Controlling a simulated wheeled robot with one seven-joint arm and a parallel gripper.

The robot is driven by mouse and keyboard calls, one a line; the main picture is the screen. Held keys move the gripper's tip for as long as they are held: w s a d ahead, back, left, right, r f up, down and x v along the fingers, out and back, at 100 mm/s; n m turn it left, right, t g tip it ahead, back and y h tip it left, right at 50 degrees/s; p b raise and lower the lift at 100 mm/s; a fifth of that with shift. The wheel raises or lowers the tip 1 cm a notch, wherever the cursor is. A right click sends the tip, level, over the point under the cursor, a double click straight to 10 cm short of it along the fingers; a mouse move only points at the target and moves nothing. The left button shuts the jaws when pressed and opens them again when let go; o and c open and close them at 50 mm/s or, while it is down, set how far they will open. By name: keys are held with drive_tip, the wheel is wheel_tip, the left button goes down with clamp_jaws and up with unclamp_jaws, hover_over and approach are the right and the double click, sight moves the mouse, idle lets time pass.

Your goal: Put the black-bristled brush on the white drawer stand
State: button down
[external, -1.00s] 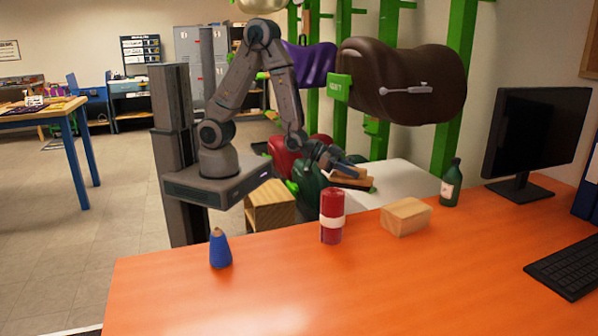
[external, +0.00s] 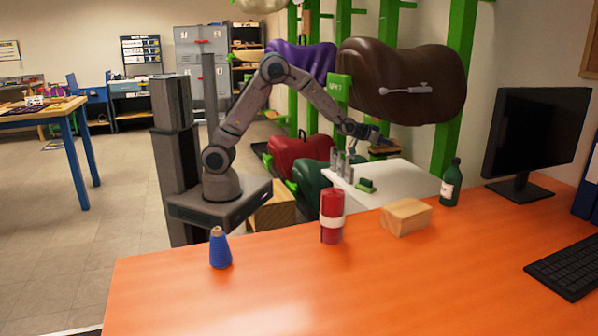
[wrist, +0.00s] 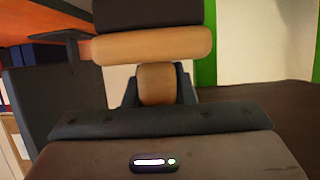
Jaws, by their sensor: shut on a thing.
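The black-bristled brush (wrist: 150,45) has a pale wooden body, with its dark bristles at the top of the wrist view. My gripper (wrist: 158,88) is shut on a wooden part of it. In the external view my gripper (external: 378,141) holds the brush (external: 385,151) above the far part of the white drawer stand (external: 408,182). The brush looks apart from the stand's top. The stand's front is largely hidden behind the orange desk and the things on it.
A green piece (external: 365,186) and upright grey pieces (external: 340,163) are at the stand's left part. A brown saddle (external: 400,80) hangs on green posts close above my gripper. The orange desk (external: 300,290) bears a red can (external: 332,205), wooden block (external: 406,217) and green bottle (external: 451,184).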

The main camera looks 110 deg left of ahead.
drive_tip(key=a, duration=0.2)
drive_tip(key=shift+s+a+f, duration=0.2)
drive_tip(key=shift+s+a, duration=0.15)
drive_tip(key=shift+d+f+b, duration=0.15)
drive_tip(key=shift+f+b, duration=0.95)
drive_tip(key=shift+f, duration=9.7)
drive_tip(key=shift+f+b, duration=0.55)
drive_tip(key=shift+b, duration=0.1)
drive_tip(key=c, duration=1.1)
unclamp_jaws()
drive_tip(key=v, duration=1.4)
drive_tip(key=shift+w+d, duration=0.15)
drive_tip(key=shift+w, duration=0.05)
